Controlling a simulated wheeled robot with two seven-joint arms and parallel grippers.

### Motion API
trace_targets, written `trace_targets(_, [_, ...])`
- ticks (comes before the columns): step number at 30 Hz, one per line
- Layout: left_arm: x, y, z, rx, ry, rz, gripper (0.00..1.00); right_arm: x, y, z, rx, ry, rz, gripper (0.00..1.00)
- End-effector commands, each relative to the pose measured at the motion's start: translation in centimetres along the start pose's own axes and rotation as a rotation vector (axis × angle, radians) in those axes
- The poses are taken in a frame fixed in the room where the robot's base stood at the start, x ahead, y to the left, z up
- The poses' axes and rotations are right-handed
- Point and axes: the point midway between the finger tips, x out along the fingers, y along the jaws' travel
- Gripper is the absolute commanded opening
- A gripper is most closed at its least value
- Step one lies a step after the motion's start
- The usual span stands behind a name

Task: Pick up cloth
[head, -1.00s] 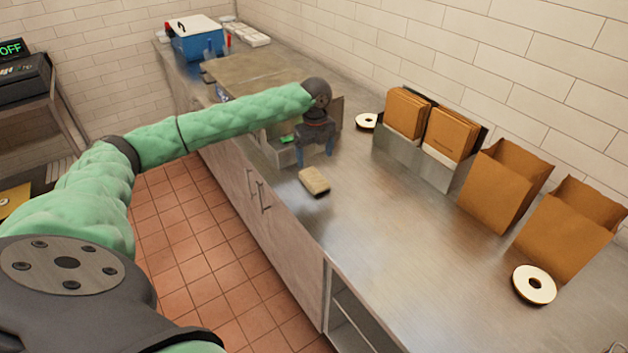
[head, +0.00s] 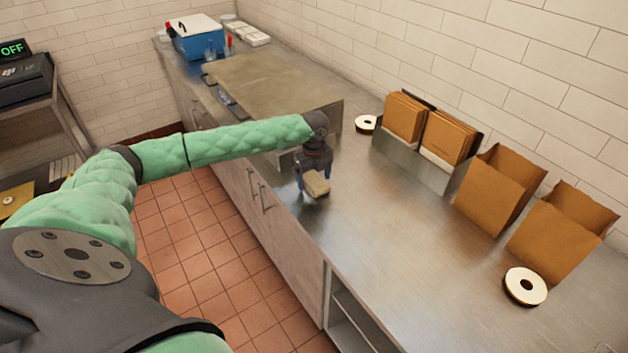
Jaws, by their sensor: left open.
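The cloth (head: 317,184) is a small folded beige block near the front edge of the steel counter. My left gripper (head: 313,188) points down right at the cloth, with its fingers around or just behind it. The jaws are open, and the cloth partly hides them. I cannot tell whether the fingers touch the cloth. My right gripper is not in view.
Behind my left arm is a metal-topped box (head: 270,85). A holder with brown paper bags (head: 447,136), two open paper bags (head: 500,188) and tape rolls (head: 526,287) stand to the right. The counter's middle is clear.

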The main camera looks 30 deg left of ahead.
Motion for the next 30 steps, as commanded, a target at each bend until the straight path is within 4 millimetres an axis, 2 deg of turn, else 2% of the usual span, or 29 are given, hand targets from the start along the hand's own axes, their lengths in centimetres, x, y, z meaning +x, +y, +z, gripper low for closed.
trace_targets(8, [0.33,0.03,-0.01,0.000,0.000,0.001,0.80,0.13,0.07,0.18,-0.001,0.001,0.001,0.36])
trace_targets(11, [0.32,0.03,-0.01,0.000,0.000,0.001,0.64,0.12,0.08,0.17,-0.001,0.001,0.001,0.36])
trace_targets(16, [0.31,0.03,-0.01,0.001,0.000,0.001,0.32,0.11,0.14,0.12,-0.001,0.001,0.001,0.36])
trace_targets(28, [-0.15,-0.02,-0.02,0.001,0.000,-0.001,0.32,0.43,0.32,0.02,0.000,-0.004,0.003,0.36])
trace_targets(30, [-0.64,-0.02,-0.04,0.002,0.000,-0.001,0.32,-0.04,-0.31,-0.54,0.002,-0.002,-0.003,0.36])
